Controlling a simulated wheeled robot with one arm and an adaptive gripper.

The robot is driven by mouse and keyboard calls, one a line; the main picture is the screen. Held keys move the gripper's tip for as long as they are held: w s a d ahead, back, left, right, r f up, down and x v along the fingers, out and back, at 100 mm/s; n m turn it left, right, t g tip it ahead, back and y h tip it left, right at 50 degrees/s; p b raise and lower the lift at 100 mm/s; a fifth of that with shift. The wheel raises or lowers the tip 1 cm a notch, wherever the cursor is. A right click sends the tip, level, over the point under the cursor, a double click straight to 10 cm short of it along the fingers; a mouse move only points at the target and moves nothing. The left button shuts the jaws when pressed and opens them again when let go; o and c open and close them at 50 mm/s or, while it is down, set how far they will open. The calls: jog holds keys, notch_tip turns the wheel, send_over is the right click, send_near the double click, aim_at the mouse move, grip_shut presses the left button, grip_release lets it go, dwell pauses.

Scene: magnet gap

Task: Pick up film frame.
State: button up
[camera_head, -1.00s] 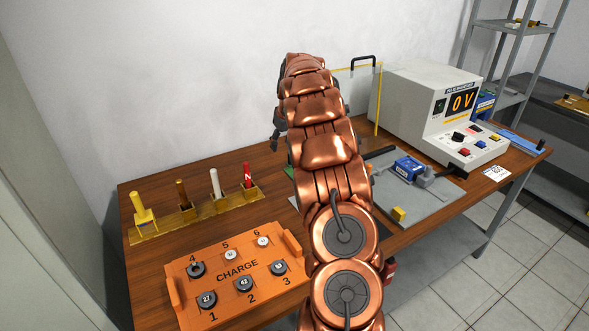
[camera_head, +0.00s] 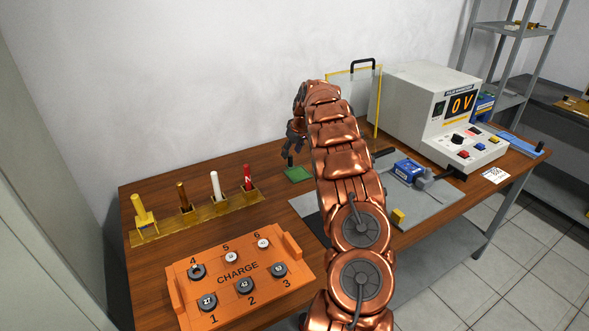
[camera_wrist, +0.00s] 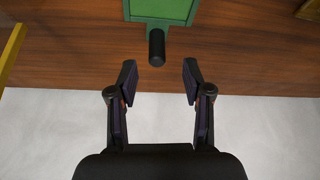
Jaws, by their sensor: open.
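The film frame is most likely the green square plate (camera_head: 298,174) with a black upright handle (camera_head: 289,161), lying on the wooden table behind the orange tray. In the wrist view the green plate (camera_wrist: 161,9) is cut off by the top edge, and its black handle (camera_wrist: 157,47) points toward my gripper. My gripper (camera_wrist: 159,78) is open and empty. Its fingertips are to either side of the handle's line, a little short of it in the picture. In the head view my gripper (camera_head: 294,143) hangs just above the handle; my arm hides part of the table.
An orange CHARGE tray (camera_head: 180,298) holds several round pieces. A yellow rack (camera_head: 150,238) with upright rods stands at left. A clear yellow-edged panel (camera_head: 377,100) and a pulse unit (camera_head: 425,85) reading 0 V stand behind my arm. A grey plate (camera_head: 440,205) carries a blue block (camera_head: 408,169).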

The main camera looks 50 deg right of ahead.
aim_at(291, 156)
jog(key=shift+p+x, duration=0.4)
jog(key=shift+x, duration=1.65)
jog(key=shift+d, duration=0.15)
jog(key=shift+s, duration=0.1)
grip_shut()
